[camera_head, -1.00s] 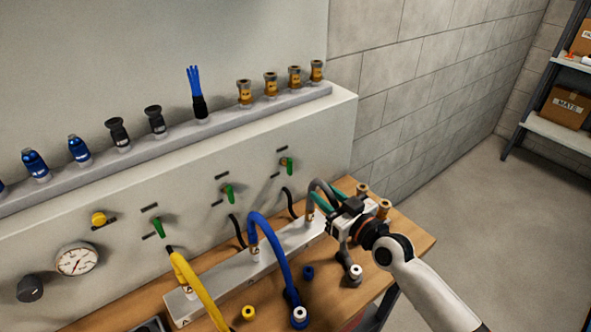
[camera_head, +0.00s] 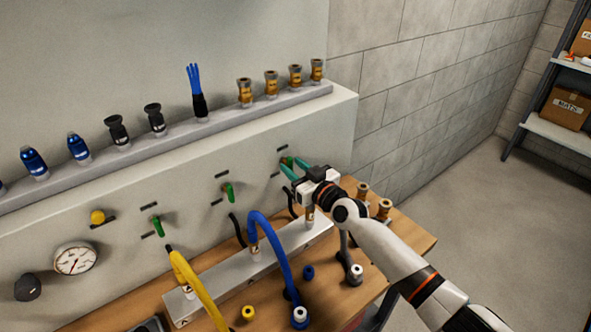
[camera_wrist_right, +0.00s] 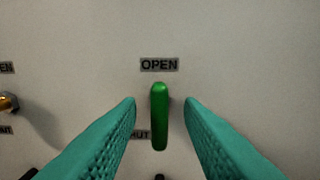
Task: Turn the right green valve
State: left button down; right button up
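The right green valve (camera_head: 288,161) is a small green lever on the upright panel. In the right wrist view the lever (camera_wrist_right: 159,115) hangs vertically below an OPEN label (camera_wrist_right: 159,64), with a partly hidden SHUT label (camera_wrist_right: 139,134) lower left. My right gripper (camera_head: 285,167) is at this valve, its teal fingers pointing at the panel. In the right wrist view the fingers (camera_wrist_right: 160,103) stand apart on either side of the lever, with a gap on each side. My left gripper is not in view.
Two other green valves, the middle one (camera_head: 228,192) and the left one (camera_head: 157,226), are on the panel. Brass fittings (camera_head: 384,208) stand right of my arm.

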grip_shut()
jog(key=m+b, duration=0.1)
jog(key=m, duration=0.1)
jog(key=shift+f+m, duration=0.15)
jog(key=shift+m, duration=0.25)
jog(key=shift+d+m+b, duration=0.1)
jog(key=shift+m+b, duration=0.7)
jog(key=shift+m, duration=1.3)
grip_release()
